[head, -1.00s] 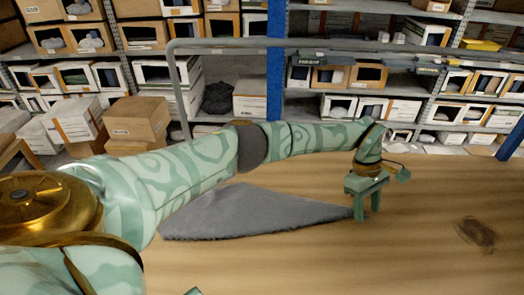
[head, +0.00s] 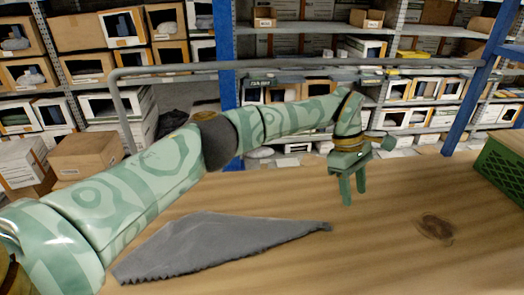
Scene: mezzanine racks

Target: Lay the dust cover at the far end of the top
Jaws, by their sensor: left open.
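The dust cover (head: 215,243) is a grey cloth lying on the wooden top (head: 370,255). My right gripper is not in view.
A green crate (head: 503,163) stands at the right edge of the top. A dark knot (head: 436,227) marks the wood. A grey rail (head: 285,64) runs behind the top, with shelves of boxes beyond. The top's right half is mostly clear.

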